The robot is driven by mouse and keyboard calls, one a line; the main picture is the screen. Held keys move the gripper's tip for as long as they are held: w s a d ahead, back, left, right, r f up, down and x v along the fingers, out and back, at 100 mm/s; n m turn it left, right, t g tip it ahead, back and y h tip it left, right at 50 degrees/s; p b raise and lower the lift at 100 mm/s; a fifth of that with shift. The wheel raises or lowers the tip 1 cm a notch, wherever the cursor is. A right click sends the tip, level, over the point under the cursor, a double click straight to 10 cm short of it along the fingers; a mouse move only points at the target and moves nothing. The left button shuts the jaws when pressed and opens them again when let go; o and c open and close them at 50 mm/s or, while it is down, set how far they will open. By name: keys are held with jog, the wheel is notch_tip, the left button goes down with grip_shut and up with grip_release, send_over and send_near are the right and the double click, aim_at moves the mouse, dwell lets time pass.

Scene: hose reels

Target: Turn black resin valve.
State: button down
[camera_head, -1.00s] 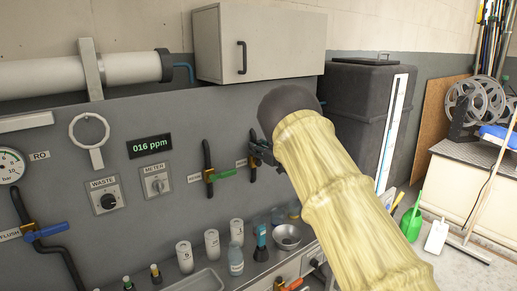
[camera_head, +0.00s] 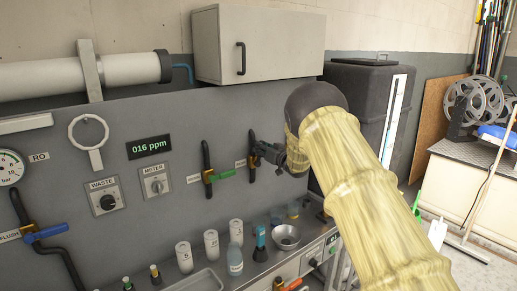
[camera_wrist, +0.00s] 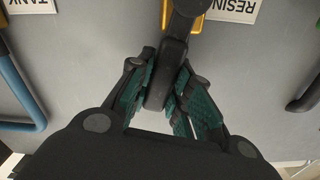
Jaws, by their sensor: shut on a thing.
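The black resin valve shows in the wrist view as a black lever (camera_wrist: 174,62) on a yellow-gold body (camera_wrist: 197,18), beside an upside-down "RESIN" label (camera_wrist: 234,6). My gripper (camera_wrist: 168,88) is shut on this lever, with green-padded fingers on both sides of it. The lever is hard to make out there against the dark fingers.
A valve with a green handle (camera_head: 221,176) is just left. A blue-handled valve (camera_head: 45,232) is at far left. The display (camera_head: 149,147) reads 016 ppm. Below is a bench with white cups (camera_head: 211,243), a bottle (camera_head: 235,259) and a metal bowl (camera_head: 286,237). A cabinet (camera_head: 260,45) hangs above.

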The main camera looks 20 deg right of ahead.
jog(key=w+d+f+m+b, duration=0.1)
jog(key=d+f+m, duration=0.4)
jog(key=m, duration=1)
jog(key=shift+w+d+f+b, duration=0.35)
jog(key=shift+w+f, duration=0.1)
jog(key=shift+f, duration=0.75)
jog(key=c, duration=1.3)
grip_release()
jog(key=shift+f, duration=0.1)
jog(key=shift+a, duration=0.1)
jog(key=v, duration=1.2)
